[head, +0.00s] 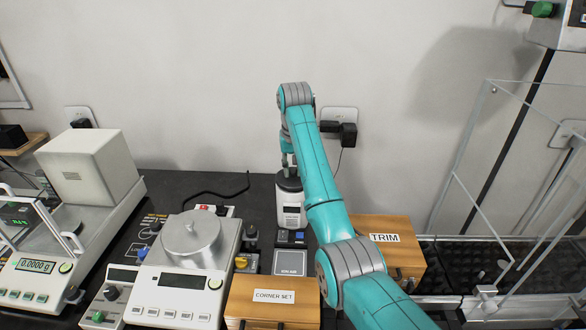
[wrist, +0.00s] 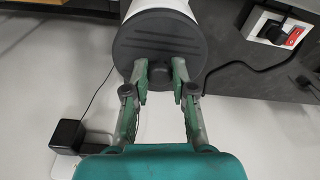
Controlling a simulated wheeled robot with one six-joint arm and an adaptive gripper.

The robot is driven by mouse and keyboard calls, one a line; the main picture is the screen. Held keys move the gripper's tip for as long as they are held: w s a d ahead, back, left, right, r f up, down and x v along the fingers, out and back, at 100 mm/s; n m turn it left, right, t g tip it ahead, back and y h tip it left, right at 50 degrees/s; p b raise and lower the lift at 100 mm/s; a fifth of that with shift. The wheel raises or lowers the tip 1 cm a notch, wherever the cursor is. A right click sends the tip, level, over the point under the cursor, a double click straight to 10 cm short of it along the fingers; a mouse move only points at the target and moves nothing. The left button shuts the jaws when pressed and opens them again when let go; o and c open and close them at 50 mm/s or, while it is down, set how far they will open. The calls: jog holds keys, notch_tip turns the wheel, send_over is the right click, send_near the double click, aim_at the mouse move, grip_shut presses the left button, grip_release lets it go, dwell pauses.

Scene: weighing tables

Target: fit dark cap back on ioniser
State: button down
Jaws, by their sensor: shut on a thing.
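The ioniser (head: 291,208) is a white upright cylinder with a small label, standing at the back of the dark bench in the head view. The dark cap (head: 288,184) is at its top; I cannot tell whether it is fully seated. In the wrist view the cap (wrist: 160,35) is a round ribbed disc with a small knob, and part of the white ioniser body (wrist: 165,5) shows beyond its rim. My gripper (wrist: 160,74) points down over the cap, its fingers on either side of the knob, shut on it. In the head view my gripper (head: 289,168) is partly hidden by my arm.
A wooden TRIM box (head: 400,262) stands right of the ioniser, a CORNER SET box (head: 272,311) in front. A balance with a round metal pan (head: 190,238) stands to the left. A wall socket with a black plug (head: 348,134) is behind my arm. A clear-walled enclosure (head: 480,160) stands at right.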

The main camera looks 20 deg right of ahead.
jog(key=shift+f, duration=0.55)
dwell(0.4)
jog(key=c, duration=0.9)
grip_release()
